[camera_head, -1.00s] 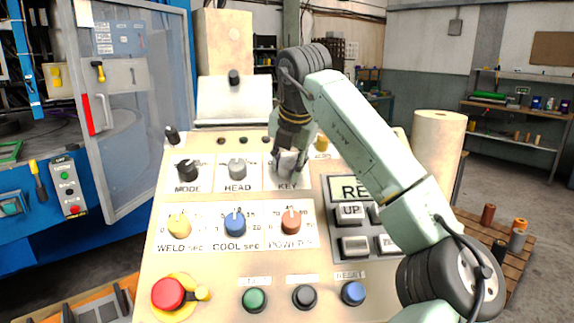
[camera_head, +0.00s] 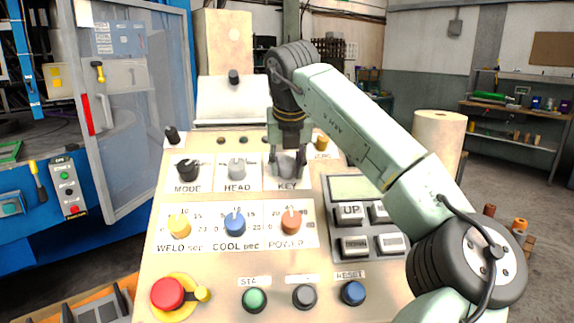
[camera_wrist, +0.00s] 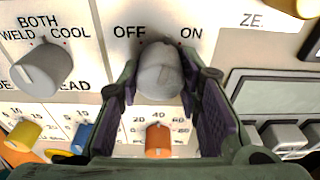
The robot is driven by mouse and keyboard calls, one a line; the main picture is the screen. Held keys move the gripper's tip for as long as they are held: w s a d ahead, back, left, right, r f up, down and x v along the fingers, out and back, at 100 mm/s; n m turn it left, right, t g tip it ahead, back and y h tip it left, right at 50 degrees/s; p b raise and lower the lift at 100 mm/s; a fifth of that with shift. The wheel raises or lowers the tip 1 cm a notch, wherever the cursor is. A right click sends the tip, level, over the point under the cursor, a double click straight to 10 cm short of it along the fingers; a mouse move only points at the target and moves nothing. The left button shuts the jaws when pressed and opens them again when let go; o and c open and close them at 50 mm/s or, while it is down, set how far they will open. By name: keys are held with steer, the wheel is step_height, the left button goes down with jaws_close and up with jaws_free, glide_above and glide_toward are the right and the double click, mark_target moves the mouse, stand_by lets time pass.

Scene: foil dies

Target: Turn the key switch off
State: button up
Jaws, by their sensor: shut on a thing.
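The key switch (camera_wrist: 160,75) is a grey rounded knob on the pale control panel, under the printed words OFF on its left and ON on its right. In the head view the key switch (camera_head: 287,165) sits above the KEY label at the top right of the row of three knobs. My gripper (camera_head: 287,168) is over it, with one finger on each side. In the wrist view my gripper (camera_wrist: 159,90) is shut on the knob. The knob's exact pointer direction is hard to tell. The display (camera_head: 355,187) is blank.
Below are yellow, blue and orange dials. A red stop button (camera_head: 167,294) sits at the lower left. Push buttons (camera_head: 350,215) lie right, under my arm.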

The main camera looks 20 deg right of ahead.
steer(key=n+h, duration=0.1)
steer(key=n, duration=0.5)
steer(key=shift+d, duration=0.1)
steer(key=n, duration=0.5)
steer(key=shift+h, duration=0.3)
steer(key=shift+n+t, duration=0.3)
steer(key=o, duration=1.1)
steer(key=shift+o, duration=0.2)
steer(key=shift+r, duration=0.1)
steer(key=v, duration=1.2)
